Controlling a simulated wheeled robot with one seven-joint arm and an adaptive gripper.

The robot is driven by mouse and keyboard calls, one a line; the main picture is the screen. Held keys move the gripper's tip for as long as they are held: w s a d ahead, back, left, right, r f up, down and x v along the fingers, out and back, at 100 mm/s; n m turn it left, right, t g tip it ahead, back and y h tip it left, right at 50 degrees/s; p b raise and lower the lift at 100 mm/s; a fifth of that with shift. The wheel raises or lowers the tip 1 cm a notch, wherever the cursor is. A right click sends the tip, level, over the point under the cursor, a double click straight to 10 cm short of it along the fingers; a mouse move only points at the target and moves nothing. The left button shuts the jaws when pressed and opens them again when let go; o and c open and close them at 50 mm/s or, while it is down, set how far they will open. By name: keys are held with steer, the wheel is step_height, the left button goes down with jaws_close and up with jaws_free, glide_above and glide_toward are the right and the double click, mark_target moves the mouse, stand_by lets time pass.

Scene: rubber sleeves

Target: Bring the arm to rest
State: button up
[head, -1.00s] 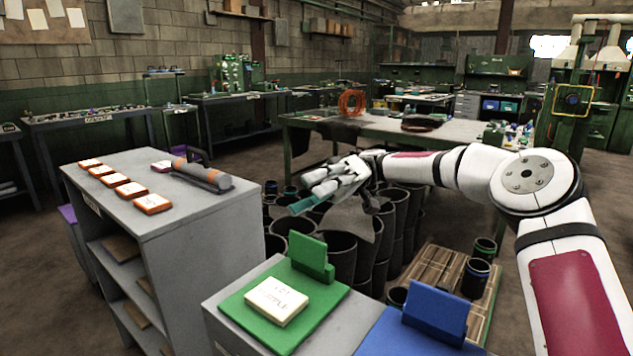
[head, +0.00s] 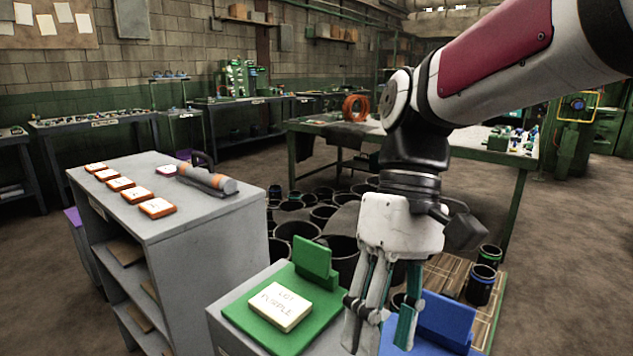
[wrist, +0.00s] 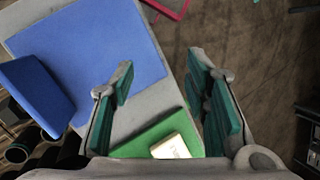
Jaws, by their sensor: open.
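My gripper (head: 383,318) hangs pointing down in the head view, in front of the blue mat and blue holder. Its teal-padded fingers are apart with nothing between them. In the wrist view my gripper (wrist: 165,90) also shows spread and empty, above the edge of the grey stand. The upper arm crosses the upper right of the head view, with the wrist bent downward.
A green mat (head: 240,318) bears a cream labelled block (head: 281,306) and a green upright holder (head: 315,262). A blue mat (wrist: 90,45) and blue holder (head: 446,318) lie beside it. A grey shelf (head: 200,222) with several small blocks stands left. Black pots (head: 342,258) stand behind.

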steer(key=s+d+m+t, duration=0.1)
steer(key=s+d, duration=0.1)
steer(key=s+d+f+m+t+h, duration=0.1)
steer(key=s+d, duration=0.2)
steer(key=s+d+m+t, duration=0.1)
steer(key=s+d, duration=0.1)
steer(key=shift+s+d+f, duration=0.2)
steer(key=shift+d, duration=0.1)
steer(key=s+d+f+m+t+h, duration=0.1)
steer(key=s+d+f+m+t, duration=0.15)
steer(key=s+d, duration=0.25)
step_height(320, 180, up, 18)
steer(key=t+p, duration=0.3)
steer(key=p, duration=1.4)
steer(key=shift+a+r+p, duration=0.15)
steer(key=shift+a+p, duration=0.1)
steer(key=shift+p, duration=0.05)
